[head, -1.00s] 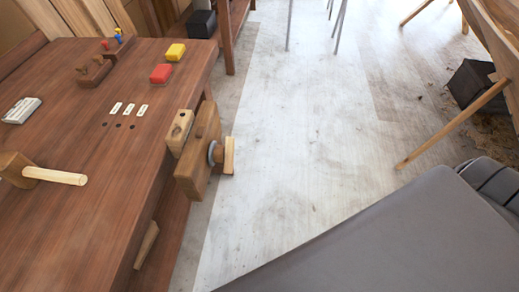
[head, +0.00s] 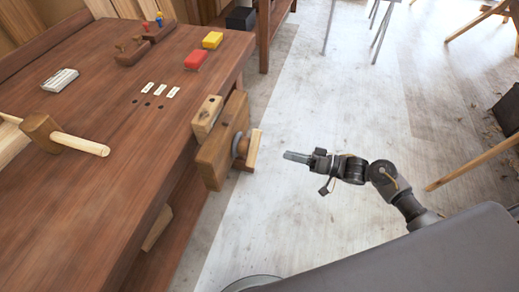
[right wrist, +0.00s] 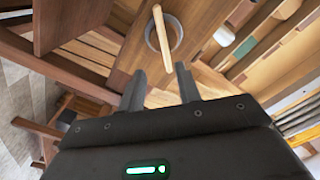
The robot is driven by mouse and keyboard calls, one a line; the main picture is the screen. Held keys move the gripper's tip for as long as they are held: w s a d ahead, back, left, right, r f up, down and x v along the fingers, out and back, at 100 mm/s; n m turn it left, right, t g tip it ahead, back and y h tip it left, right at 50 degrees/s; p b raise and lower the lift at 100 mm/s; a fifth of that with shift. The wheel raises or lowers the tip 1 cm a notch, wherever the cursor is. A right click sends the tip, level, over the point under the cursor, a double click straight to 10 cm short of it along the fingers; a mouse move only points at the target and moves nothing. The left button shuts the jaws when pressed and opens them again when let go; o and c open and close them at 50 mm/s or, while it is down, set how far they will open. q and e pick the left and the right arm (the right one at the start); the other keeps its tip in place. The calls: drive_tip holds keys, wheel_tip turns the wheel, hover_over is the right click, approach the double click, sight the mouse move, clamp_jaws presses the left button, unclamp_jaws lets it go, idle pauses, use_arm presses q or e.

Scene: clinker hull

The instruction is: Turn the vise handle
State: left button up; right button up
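The vise (head: 214,158) is a wooden block on the right edge of the workbench. Its handle (head: 253,150) is a short pale wooden bar, standing roughly upright on a grey round hub (head: 239,144). My right gripper (head: 296,157) is to the right of the handle, apart from it, and points at it. In the right wrist view the handle (right wrist: 161,32) lies ahead of my right gripper (right wrist: 160,84), whose fingers are apart with nothing between them. My left gripper is not in view.
The workbench (head: 90,200) carries a mallet (head: 62,138), a red block (head: 197,60), a yellow block (head: 212,40), a grey-white block (head: 60,79) and wooden planes (head: 133,52). Open floor (head: 320,220) lies right of the vise. A wooden leg (head: 470,163) slants at the right.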

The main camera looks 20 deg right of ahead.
sight(249, 147)
use_arm(q)
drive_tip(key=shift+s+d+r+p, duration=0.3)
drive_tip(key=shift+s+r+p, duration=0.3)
drive_tip(key=shift+p, duration=0.1)
use_arm(e)
drive_tip(key=x, duration=1.1)
drive_tip(key=shift+s+r, duration=0.15)
drive_tip(key=shift+r, duration=0.25)
clamp_jaws()
